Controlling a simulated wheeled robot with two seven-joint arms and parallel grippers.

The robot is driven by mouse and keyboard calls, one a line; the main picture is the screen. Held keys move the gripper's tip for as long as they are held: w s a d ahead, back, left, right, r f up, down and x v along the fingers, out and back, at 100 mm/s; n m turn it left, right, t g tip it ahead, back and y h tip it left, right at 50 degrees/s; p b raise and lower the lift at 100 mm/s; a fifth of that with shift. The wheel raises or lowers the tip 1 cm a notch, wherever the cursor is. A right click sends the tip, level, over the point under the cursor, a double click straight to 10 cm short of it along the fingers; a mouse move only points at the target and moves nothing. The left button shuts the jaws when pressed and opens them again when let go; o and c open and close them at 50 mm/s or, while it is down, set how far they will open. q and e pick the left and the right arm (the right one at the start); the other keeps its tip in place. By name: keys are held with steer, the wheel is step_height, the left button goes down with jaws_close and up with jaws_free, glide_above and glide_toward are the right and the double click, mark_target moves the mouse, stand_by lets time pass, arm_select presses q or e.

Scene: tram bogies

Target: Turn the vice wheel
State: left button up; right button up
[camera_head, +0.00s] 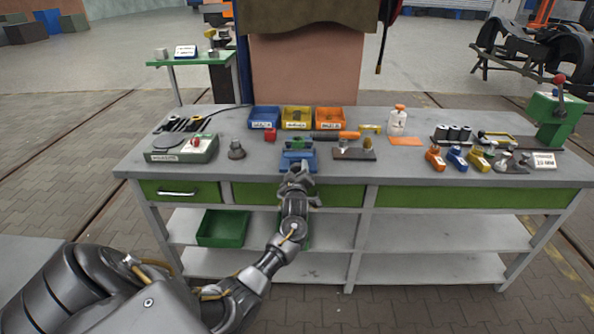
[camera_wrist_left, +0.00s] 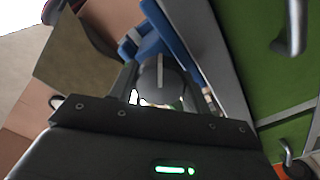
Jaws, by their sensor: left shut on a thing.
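The blue vice (camera_head: 296,158) stands at the front edge of the workbench, near the middle. My left gripper (camera_head: 298,177) is at the front of the vice. In the left wrist view the blue vice (camera_wrist_left: 168,32) is just beyond the gripper. A dark rounded part with a pale stripe, which looks like the vice wheel (camera_wrist_left: 160,76), sits between the fingers of the gripper. The gripper is shut on it. In the head view the gripper hides the wheel, so its turn cannot be told. My right gripper is out of view.
The workbench (camera_head: 220,175) holds blue, yellow and orange bins (camera_head: 296,118) behind the vice. A grey-green box (camera_head: 183,149) is to the left. A tool block (camera_head: 354,154) stands close on the right. Green drawers (camera_head: 181,191) run below the front edge.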

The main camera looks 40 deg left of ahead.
arm_select(q)
steer(key=m+p, duration=0.2)
steer(key=m, duration=0.5)
steer(key=shift+p, duration=0.35)
steer(key=m+p, duration=0.1)
steer(key=m, duration=0.2)
steer(key=shift+m, duration=0.3)
steer(key=shift+f+m+p, duration=0.15)
steer(key=shift+m+p, duration=0.4)
steer(key=shift+m, duration=0.85)
steer(key=o, duration=0.7)
steer(key=b+v, duration=0.1)
steer(key=v, duration=1)
